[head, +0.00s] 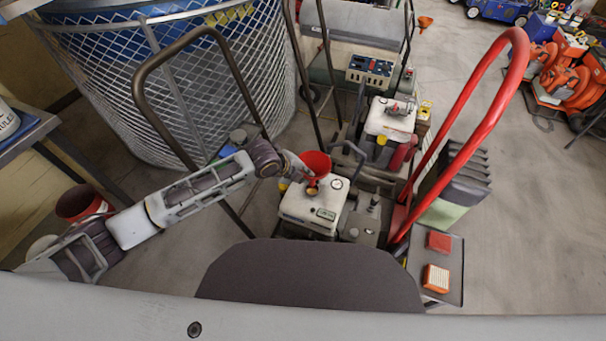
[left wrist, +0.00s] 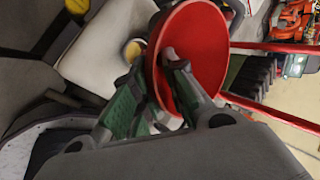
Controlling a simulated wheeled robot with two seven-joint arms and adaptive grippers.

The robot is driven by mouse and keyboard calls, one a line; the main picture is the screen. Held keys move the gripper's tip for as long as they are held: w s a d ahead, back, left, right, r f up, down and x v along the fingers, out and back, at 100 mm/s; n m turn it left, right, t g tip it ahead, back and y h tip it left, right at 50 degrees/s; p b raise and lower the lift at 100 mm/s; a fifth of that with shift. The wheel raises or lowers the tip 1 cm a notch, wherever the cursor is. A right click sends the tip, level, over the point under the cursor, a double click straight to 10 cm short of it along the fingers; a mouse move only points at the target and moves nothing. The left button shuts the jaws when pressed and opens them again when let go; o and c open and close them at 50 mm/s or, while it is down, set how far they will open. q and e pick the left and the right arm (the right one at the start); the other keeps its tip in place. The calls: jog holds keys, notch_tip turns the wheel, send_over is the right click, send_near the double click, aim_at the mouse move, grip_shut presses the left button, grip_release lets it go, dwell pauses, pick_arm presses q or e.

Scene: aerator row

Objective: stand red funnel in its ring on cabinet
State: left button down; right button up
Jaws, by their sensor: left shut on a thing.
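The red funnel (head: 317,162) is held by my left gripper (head: 306,175), which is shut on its near-left side. In the head view the funnel appears above a white-topped engine housing (head: 318,213) with a round gauge. A small brass-coloured round fitting (head: 312,190) shows on that top, just below the funnel; I cannot tell whether they touch. In the left wrist view the funnel (left wrist: 208,45) shows its wide mouth, with one finger of the gripper (left wrist: 177,78) inside the rim. Its spout is hidden there. I cannot make out the ring or a cabinet for certain. My right gripper is not in view.
A second white-topped machine (head: 388,118) stands behind. A thick red handle (head: 472,115) rises at the right. A dark bent handle (head: 148,88) stands before a large mesh basket (head: 180,80). A grey tray (head: 450,265) holds two small blocks.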

pick_arm(q)
jog(key=shift+d, duration=0.15)
dwell(0.3)
jog(key=shift+s+d+r+n+t+y, duration=0.1)
jog(key=shift+s+d+n+t+y, duration=0.15)
jog(key=shift+d+n, duration=0.35)
jog(key=shift+s+d+n+t+y, duration=0.15)
jog(key=shift+d+n+t+y, duration=0.2)
jog(key=shift+n, duration=0.45)
jog(key=shift+s+d+r+n+t+y, duration=0.15)
jog(key=shift+s+d+n+t+y, duration=0.2)
jog(key=shift+n, duration=0.35)
jog(key=shift+s+d+r+n+t+y, duration=0.15)
jog(key=shift+n+y, duration=0.3)
jog(key=shift+n, duration=0.25)
jog(key=n, duration=0.1)
jog(key=n+y, duration=0.1)
jog(key=shift+s+d+r+n+y, duration=0.2)
jog(key=shift+s+r+n+y, duration=0.1)
jog(key=shift+n+y, duration=0.1)
jog(key=a+r+n+g+y, duration=0.3)
jog(key=r+n, duration=0.3)
jog(key=n, duration=0.3)
jog(key=a+r+n+g+y, duration=0.4)
jog(key=r+n, duration=0.2)
jog(key=n, duration=0.3)
jog(key=shift+r+n+y, duration=0.2)
jog(key=shift+n+y, duration=0.1)
